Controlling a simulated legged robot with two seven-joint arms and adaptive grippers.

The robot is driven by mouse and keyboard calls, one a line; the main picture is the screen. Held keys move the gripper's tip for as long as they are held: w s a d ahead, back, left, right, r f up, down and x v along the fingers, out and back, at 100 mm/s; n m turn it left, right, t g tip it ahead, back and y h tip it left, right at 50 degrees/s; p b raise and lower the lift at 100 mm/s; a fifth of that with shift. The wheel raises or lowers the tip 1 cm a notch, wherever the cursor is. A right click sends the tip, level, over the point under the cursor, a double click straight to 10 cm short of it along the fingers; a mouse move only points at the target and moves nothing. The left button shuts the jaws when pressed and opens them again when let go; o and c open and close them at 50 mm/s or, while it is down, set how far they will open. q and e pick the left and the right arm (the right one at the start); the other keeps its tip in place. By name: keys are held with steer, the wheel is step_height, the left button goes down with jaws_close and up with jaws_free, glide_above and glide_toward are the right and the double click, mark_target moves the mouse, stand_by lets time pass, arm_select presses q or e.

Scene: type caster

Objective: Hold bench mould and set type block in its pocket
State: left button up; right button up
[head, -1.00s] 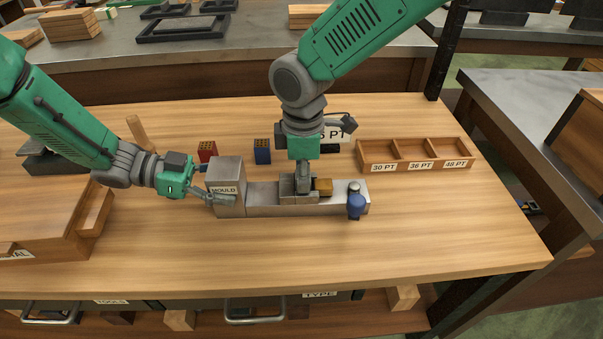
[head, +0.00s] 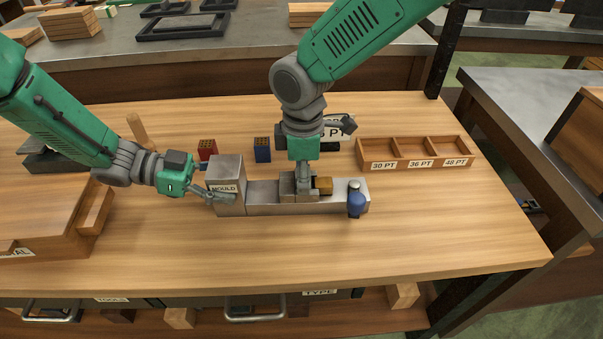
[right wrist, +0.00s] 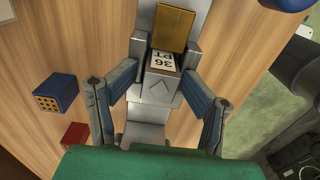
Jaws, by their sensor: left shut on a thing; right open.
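My left gripper (head: 216,195) is shut on that taller left end. A brass-coloured block (head: 325,186) sits on the mould right of centre, and shows in the right wrist view (right wrist: 172,28). Beside it a grey piece bears a white label, 36 PT (right wrist: 163,63). My right gripper (head: 302,190) points down over the mould. In the right wrist view its open fingers (right wrist: 160,88) stand on both sides of the labelled grey piece; I cannot tell whether they touch.
A blue-handled part (head: 356,203) is at the mould's right end. Red (head: 207,150) and blue (head: 262,150) blocks with holes stand behind. A wooden tray (head: 389,153) marked 30, 36 and 48 PT is at back right.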

steer(key=shift+r, duration=0.1)
step_height(320, 180, up, 12)
stand_by(0.5)
steer(key=shift+a, duration=0.1)
steer(key=shift+c, duration=0.2)
